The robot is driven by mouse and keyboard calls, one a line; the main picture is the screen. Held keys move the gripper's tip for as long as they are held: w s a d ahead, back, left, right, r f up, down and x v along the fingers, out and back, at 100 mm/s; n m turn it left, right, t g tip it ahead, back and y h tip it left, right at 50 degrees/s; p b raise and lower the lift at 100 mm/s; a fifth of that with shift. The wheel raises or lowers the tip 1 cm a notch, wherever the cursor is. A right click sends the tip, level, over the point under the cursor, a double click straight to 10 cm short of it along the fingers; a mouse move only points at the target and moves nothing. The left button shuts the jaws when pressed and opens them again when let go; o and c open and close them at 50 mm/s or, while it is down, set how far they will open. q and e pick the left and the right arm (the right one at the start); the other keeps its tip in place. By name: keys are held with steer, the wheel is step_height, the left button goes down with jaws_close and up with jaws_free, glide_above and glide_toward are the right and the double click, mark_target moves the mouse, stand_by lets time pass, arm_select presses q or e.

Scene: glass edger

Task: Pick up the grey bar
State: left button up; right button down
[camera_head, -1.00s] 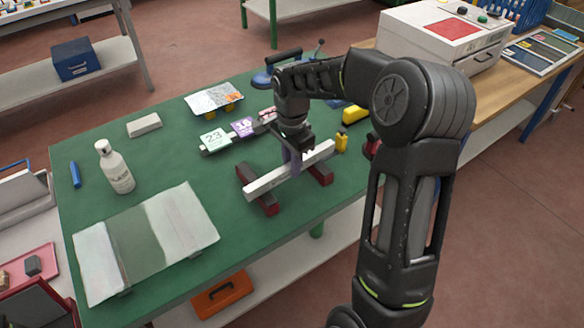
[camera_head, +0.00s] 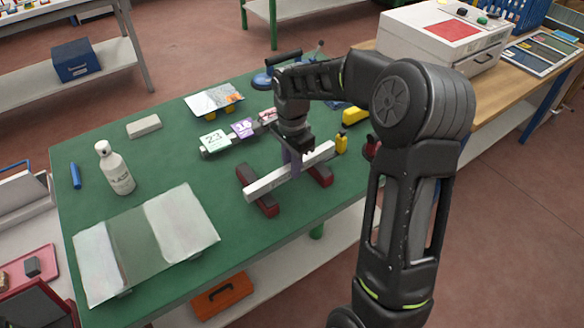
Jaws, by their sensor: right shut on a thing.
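The grey bar (camera_head: 268,183) is long and light grey. It lies across two dark red supports (camera_head: 259,191) on the green table, slanting up to the right in the head view. My right gripper (camera_head: 293,160) reaches down from above and is shut on the bar right of its middle. The arm hides part of the area behind the gripper. I cannot tell whether the bar is clear of the supports or still touching them. My left gripper is not in view.
The green table (camera_head: 215,175) also holds a white bottle (camera_head: 116,170), a glass panel (camera_head: 140,240), a pale block (camera_head: 144,127) and numbered blocks (camera_head: 215,142). A small yellow bottle (camera_head: 341,143) stands close to the bar's right end. The table's front is fairly clear.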

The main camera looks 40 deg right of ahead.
steer(key=shift+r, duration=0.1)
step_height(320, 180, up, 10)
steer(key=shift+f, duration=0.1)
stand_by(0.3)
stand_by(0.4)
